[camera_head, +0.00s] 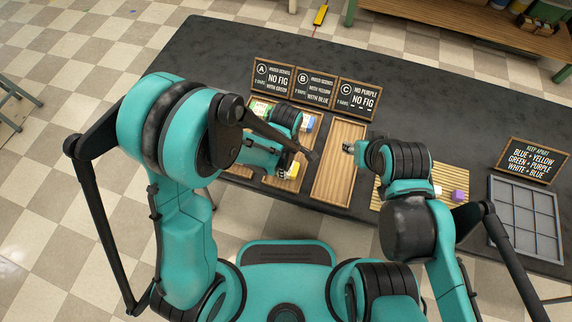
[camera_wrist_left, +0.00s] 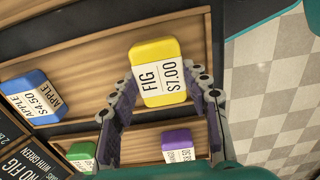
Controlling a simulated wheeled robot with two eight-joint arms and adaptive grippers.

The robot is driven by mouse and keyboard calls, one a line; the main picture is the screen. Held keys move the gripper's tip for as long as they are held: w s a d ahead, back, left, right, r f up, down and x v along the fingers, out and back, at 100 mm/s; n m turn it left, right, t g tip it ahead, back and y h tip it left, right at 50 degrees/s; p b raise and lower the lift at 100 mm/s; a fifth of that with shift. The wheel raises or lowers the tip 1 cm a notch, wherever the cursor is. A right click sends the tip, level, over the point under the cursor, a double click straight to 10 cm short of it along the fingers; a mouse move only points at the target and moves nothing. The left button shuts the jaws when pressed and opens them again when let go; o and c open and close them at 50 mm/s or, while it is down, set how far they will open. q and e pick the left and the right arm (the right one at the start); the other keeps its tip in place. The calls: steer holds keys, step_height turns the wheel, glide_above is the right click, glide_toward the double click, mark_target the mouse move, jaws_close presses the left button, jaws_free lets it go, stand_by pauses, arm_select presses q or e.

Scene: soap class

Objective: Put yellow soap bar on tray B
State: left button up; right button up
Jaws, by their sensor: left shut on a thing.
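The yellow soap bar (camera_wrist_left: 158,78), labelled FIG $7.00, is between the fingertips of my left gripper (camera_wrist_left: 163,90), which is shut on it. In the head view the yellow bar (camera_head: 292,171) shows at the front part of tray B (camera_head: 273,183), below my left gripper (camera_head: 287,168). The bar is over the wood of tray B; I cannot tell whether it touches it. A blue bar (camera_wrist_left: 35,97) labelled APPLE $4.50 lies in the same tray. My right gripper (camera_head: 349,147) is over the right edge of tray C (camera_head: 338,135); its fingers are too small to read.
Tray A, left of tray B, holds a purple bar (camera_wrist_left: 178,145) and a green bar (camera_wrist_left: 82,152). Signs A (camera_head: 272,75), B (camera_head: 315,87) and C (camera_head: 357,98) stand behind the trays. A slatted mat (camera_head: 448,178) with a purple bar (camera_head: 458,196) and a gridded tray (camera_head: 527,215) lie right.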

arm_select(q)
steer(key=shift+f, duration=0.2)
steer(key=o, duration=1.2)
steer(key=shift+r, duration=0.1)
